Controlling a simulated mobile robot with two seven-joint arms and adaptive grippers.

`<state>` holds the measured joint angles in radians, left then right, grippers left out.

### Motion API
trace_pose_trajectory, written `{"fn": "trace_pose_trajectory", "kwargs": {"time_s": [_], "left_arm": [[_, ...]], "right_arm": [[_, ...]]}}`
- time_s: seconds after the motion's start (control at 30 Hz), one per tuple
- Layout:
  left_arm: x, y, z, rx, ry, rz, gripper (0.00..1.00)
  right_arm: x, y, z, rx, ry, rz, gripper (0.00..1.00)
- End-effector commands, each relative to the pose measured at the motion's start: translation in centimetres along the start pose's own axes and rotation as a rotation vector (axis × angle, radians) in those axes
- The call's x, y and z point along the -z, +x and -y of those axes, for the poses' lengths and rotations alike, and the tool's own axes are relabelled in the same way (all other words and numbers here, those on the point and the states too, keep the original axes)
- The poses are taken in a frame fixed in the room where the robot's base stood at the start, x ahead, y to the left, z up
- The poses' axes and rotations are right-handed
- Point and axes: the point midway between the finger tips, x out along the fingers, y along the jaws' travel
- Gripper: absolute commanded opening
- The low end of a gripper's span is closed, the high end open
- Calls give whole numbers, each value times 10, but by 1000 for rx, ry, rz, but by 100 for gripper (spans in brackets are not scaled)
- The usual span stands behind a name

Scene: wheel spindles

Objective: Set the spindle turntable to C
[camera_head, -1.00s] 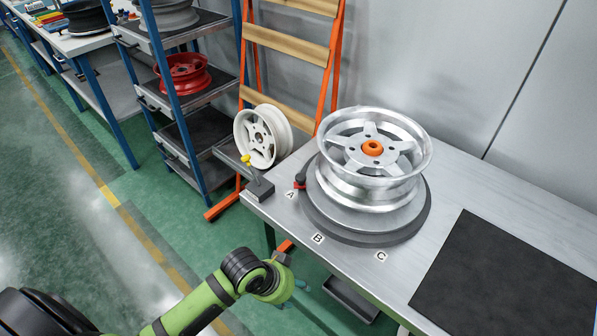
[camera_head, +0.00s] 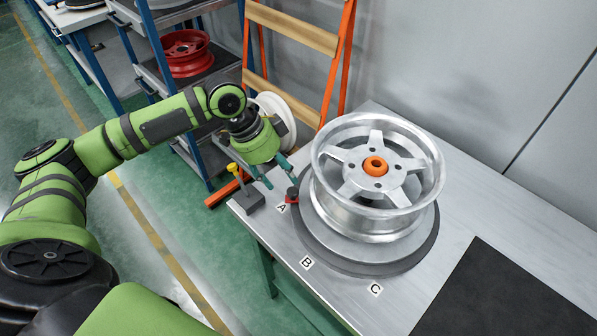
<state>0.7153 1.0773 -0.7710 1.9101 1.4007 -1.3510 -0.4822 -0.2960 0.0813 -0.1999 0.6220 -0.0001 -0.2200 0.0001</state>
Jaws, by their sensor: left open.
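The spindle turntable (camera_head: 400,262) is a dark round disc with a grey top on the metal bench. A silver spoked wheel (camera_head: 400,150) sits on it, with an orange hub piece (camera_head: 375,166) at its centre. A dark knob with a red base (camera_head: 292,196) stands at the turntable's left edge, beside label A (camera_head: 282,207). Label B (camera_head: 306,262) and label C (camera_head: 375,289) lie further round the front edge. My left gripper (camera_head: 281,180) is open, its teal fingers just above and left of the knob; contact is unclear. My right gripper is out of view.
A yellow-topped lever on a dark block (camera_head: 248,200) stands at the bench's left corner, close to my left gripper. A white wheel (camera_head: 278,112) is partly hidden behind my left arm. A black mat (camera_head: 510,295) lies on the right. An orange rack (camera_head: 290,25) stands behind.

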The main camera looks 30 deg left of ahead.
Motion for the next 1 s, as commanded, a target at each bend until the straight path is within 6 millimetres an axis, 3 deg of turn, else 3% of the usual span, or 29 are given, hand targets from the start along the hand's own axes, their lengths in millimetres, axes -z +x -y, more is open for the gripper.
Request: {"fn": "trace_pose_trajectory", "kwargs": {"time_s": [0.13,0.43,0.6,0.9,0.93,1.0], "left_arm": [[-2,-1,5,-3,-10,-5,52],[-1,44,4,-4,-8,-6,52],[-1,60,4,-2,-8,-6,52],[-2,63,4,0,-8,-5,52],[-1,63,4,0,-8,-5,44],[-1,63,4,0,-8,-5,16]], "right_arm": [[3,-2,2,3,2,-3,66],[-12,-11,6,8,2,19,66],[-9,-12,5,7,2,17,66],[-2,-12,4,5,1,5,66],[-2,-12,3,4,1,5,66],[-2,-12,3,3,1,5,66]]}}
